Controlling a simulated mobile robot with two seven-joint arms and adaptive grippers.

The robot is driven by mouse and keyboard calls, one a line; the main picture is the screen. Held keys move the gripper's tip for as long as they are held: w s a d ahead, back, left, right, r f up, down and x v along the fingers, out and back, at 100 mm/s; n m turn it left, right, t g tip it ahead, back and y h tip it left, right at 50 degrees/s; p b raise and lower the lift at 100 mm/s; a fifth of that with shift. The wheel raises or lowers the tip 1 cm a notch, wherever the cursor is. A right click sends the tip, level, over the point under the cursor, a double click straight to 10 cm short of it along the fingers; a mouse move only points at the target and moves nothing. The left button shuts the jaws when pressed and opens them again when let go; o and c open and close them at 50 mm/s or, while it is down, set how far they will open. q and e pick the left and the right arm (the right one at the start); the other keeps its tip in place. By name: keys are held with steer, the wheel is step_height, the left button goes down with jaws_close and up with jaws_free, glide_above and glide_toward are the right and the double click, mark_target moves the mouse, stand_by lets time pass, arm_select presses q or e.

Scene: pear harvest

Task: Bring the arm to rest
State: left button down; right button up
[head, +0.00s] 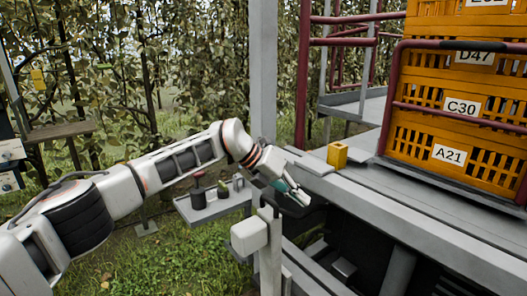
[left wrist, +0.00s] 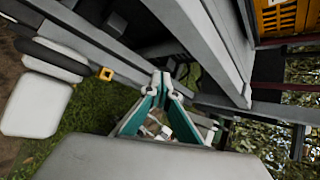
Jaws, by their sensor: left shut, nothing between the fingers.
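My left arm reaches in from the left in the head view, and its gripper (head: 291,192) is over the grey frame near the middle. The left gripper also shows in the left wrist view (left wrist: 166,82), with its teal-sided fingers together at the tips. It is shut and holds nothing. My right gripper is in neither view.
Orange crates (head: 458,108) labelled A21, C30 and D47 are stacked at the right behind a dark red rail (head: 388,95). A yellow block (head: 337,154) sits on the grey ledge. A small grey tray (head: 214,206) with dark items stands below the arm. A grey post (head: 263,70) rises behind.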

arm_select(q)
steer(key=s+d+f+n+h, duration=0.65)
steer(key=s+d+h, duration=0.25)
steer(key=s+h, duration=0.15)
steer(key=s+a+f+n+t+y, duration=0.2)
steer(key=a+f+n+t+y, duration=0.8)
steer(key=a+f+n+t, duration=0.95)
steer(key=s+a+f+n+g+y, duration=0.4)
steer(key=s+a+f, duration=0.4)
steer(key=s+a, duration=0.3)
steer(key=s+a+f+n+g+y, duration=0.3)
steer(key=s+a+f+n+g, duration=0.2)
steer(key=s+a+f+n, duration=0.3)
steer(key=s+a+f, duration=0.1)
steer(key=s+a, duration=0.1)
steer(key=a, duration=0.2)
steer(key=shift+s+a+g+y, duration=0.2)
steer(key=shift+s+g+y, duration=0.15)
steer(key=shift+s, duration=0.05)
